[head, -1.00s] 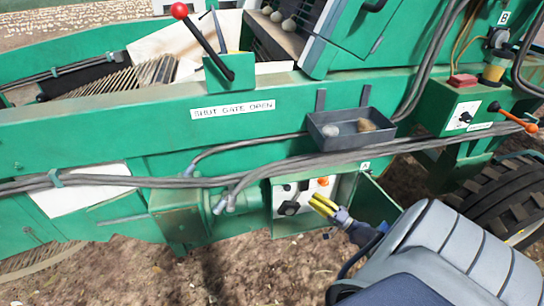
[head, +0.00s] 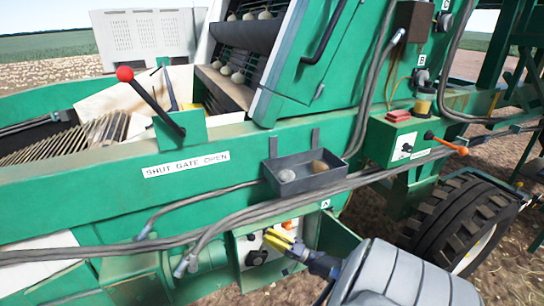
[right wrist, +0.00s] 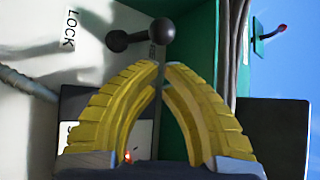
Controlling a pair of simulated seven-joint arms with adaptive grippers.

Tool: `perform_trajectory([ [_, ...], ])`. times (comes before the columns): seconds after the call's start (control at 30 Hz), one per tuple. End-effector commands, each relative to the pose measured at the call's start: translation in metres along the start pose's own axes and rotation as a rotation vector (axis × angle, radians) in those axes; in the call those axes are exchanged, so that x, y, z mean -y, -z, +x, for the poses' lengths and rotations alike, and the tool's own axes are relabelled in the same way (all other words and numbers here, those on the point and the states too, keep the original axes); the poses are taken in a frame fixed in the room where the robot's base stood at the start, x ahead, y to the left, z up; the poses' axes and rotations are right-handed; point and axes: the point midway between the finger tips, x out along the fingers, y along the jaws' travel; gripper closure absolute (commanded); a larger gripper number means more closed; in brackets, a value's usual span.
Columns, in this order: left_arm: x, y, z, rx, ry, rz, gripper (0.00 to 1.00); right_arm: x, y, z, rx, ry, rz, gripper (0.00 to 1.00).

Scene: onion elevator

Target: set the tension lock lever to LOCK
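A black lever with a round ball end (right wrist: 162,30) stands on a pale panel beside a LOCK label (right wrist: 68,30) in the right wrist view. A second dark knob end (right wrist: 117,41) shows to its left. My right gripper (right wrist: 163,68) has yellow fingers whose tips come together just below the ball, apparently with nothing between them. In the head view my right gripper (head: 268,238) is at the open box marked A (head: 240,250), in front of its panel. A black knob (head: 257,257) and an orange part (head: 290,223) show there. My left gripper is not in view.
The box's open green door (head: 338,238) stands right of the fingers. Above are grey hoses (head: 210,232) and a grey tray (head: 290,182). A red-knobbed lever (head: 125,74), an orange-handled lever (head: 461,150) and a large tyre (head: 455,222) are farther off.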

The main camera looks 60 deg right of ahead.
Motion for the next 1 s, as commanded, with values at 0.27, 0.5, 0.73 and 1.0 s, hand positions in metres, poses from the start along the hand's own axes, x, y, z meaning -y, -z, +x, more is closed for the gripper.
perform_trajectory([
  [0.27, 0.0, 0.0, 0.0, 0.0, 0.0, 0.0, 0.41, 0.001, 0.0, 0.04, -0.001, 0.002, 0.0, 1.0],
  [0.5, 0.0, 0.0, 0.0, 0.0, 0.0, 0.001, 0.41, 0.0, 0.0, 0.057, 0.0, 0.0, -0.001, 1.0],
  [0.73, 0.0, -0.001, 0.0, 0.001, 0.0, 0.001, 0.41, 0.0, 0.0, 0.061, 0.0, -0.001, -0.001, 1.0],
  [1.0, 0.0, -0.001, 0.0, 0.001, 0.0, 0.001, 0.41, 0.0, 0.0, 0.061, 0.0, -0.001, -0.001, 1.0],
])
